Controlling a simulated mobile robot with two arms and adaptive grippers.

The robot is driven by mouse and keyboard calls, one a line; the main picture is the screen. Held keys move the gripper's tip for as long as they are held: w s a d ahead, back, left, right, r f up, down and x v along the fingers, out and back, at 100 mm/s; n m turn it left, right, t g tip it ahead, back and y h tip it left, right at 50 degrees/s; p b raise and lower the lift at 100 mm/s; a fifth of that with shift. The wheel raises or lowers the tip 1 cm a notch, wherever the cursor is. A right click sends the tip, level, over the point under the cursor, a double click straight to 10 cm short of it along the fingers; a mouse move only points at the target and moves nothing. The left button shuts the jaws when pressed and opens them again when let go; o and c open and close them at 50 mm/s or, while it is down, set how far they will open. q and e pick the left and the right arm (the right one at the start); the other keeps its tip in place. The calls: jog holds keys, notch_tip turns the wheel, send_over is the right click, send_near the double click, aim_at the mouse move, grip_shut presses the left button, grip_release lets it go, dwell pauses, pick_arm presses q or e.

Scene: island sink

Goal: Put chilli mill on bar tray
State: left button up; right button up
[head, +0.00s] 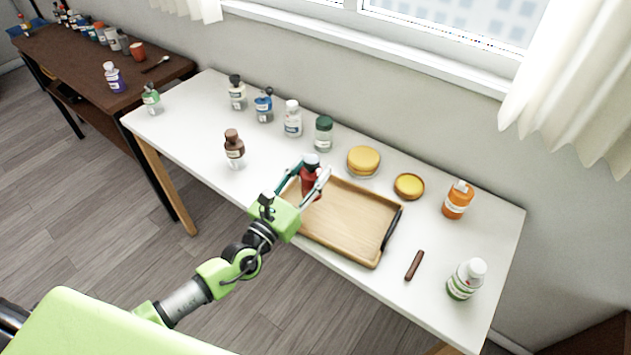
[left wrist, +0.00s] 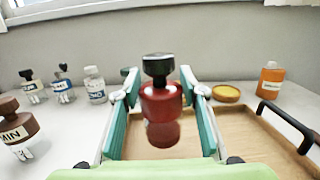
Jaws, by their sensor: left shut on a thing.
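The chilli mill is a red bottle-shaped mill (head: 309,183) with a dark cap; in the left wrist view the mill (left wrist: 161,103) stands upright between the fingers. My left gripper (head: 312,170) is shut on it, one teal-padded finger on each side; the fingers also show in the left wrist view (left wrist: 158,82). The bar tray (head: 350,215) is a light wooden tray with raised edges and dark handles. The mill is at the tray's left end in the head view; I cannot tell whether it touches the tray floor. My right gripper is out of view.
On the white table, a brown bottle (head: 234,150) stands left of the tray, and several bottles line the back. A yellow-lidded jar (head: 363,160) and small yellow dish (head: 409,186) sit behind the tray. A brown stick (head: 414,265) and white-capped bottle (head: 466,279) are right of it.

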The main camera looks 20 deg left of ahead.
pick_arm(q)
jog(key=shift+w+d+f, duration=0.3)
jog(key=shift+w+f, duration=0.05)
jog(key=shift+f, duration=0.15)
jog(key=shift+w+d+f+b, duration=0.15)
jog(key=shift+f+b, duration=0.15)
jog(key=shift+f, duration=1.45)
jog(key=shift+f, duration=0.15)
jog(key=o, duration=1.2)
